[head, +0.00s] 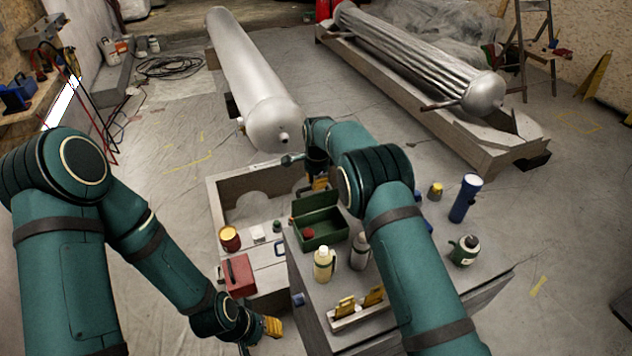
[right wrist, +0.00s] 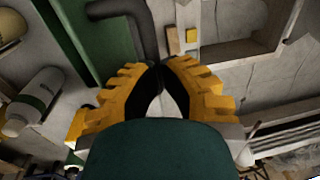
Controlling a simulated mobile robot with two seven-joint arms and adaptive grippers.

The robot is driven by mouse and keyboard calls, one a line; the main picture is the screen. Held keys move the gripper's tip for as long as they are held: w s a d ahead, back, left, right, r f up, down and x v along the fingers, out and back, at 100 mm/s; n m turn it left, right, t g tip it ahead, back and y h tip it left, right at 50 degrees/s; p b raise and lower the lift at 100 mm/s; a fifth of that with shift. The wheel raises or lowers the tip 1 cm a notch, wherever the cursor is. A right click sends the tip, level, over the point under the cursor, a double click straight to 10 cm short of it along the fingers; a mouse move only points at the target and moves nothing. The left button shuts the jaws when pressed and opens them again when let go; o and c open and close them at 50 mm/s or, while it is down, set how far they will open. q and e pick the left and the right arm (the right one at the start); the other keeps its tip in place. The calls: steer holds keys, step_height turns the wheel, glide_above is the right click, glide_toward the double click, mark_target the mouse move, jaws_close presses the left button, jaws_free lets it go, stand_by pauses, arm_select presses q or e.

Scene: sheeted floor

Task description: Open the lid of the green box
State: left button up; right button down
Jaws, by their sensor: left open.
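The green box (head: 327,236) stands on the grey table, with its inside showing and a red item in it. Its lid (head: 314,203) appears raised along the far side. My right gripper (head: 319,184) is just behind the lid, partly hidden by my right arm. In the right wrist view its yellow fingers (right wrist: 162,66) come together at the tips, beside a bent dark handle (right wrist: 148,30) on the green surface (right wrist: 88,40). I cannot tell whether the handle is between them. My left gripper (head: 272,328) is low at the front, open and away from the box.
Two bottles (head: 324,265) (head: 359,252) stand in front of the green box. A red box (head: 238,275) and a red can (head: 229,239) are to its left. A blue cylinder (head: 465,198) and a green-white container (head: 464,251) stand at the right. Large metal cylinders lie behind.

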steer(key=shift+w, duration=0.1)
stand_by(0.5)
step_height(320, 180, up, 12)
steer(key=s, duration=0.1)
steer(key=shift+s+d, duration=0.2)
steer(key=shift+s, duration=0.05)
